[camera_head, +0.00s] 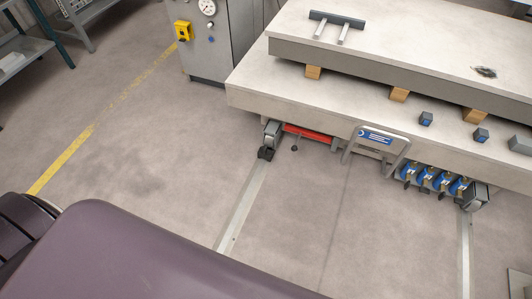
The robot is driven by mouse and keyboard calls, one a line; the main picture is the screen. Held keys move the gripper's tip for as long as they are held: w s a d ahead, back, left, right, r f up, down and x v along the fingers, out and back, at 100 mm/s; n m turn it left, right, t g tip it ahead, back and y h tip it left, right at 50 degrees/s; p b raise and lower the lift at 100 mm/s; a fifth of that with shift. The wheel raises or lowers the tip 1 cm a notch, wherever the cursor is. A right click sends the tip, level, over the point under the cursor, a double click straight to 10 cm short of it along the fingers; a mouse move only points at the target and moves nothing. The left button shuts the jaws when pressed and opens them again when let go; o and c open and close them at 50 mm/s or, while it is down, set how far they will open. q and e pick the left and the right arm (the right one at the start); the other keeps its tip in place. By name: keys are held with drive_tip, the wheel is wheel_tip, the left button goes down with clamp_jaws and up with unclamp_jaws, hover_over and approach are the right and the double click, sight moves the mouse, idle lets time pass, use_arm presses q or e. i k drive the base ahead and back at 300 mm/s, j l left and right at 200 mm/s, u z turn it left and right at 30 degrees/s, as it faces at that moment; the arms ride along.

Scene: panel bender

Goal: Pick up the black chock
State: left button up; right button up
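A small black object that looks like the black chock (266,154) sits on the floor at the near end of a grey wheel unit (272,133), under the left end of the large pale table (245,97). It lies at the far end of the left floor rail (240,208). It is small in the view, so I cannot tell whether it touches the wheel. Neither of my grippers is in view.
A red bar (309,133) and a grey handle frame with a blue label (376,137) are under the table's front edge. Several blue round units (426,176) hang to the right. A grey cabinet (222,42) stands behind left. The floor in front is clear.

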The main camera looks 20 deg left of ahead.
sight(267, 154)
drive_tip(key=i+j, duration=0.15)
drive_tip(key=j, duration=0.3)
drive_tip(key=i+j+z, duration=0.15)
drive_tip(key=j, duration=0.25)
drive_tip(key=i+j, duration=0.15)
drive_tip(key=j, duration=0.3)
drive_tip(key=i+j+z, duration=0.15)
drive_tip(key=j, duration=0.75)
drive_tip(key=i+z, duration=0.05)
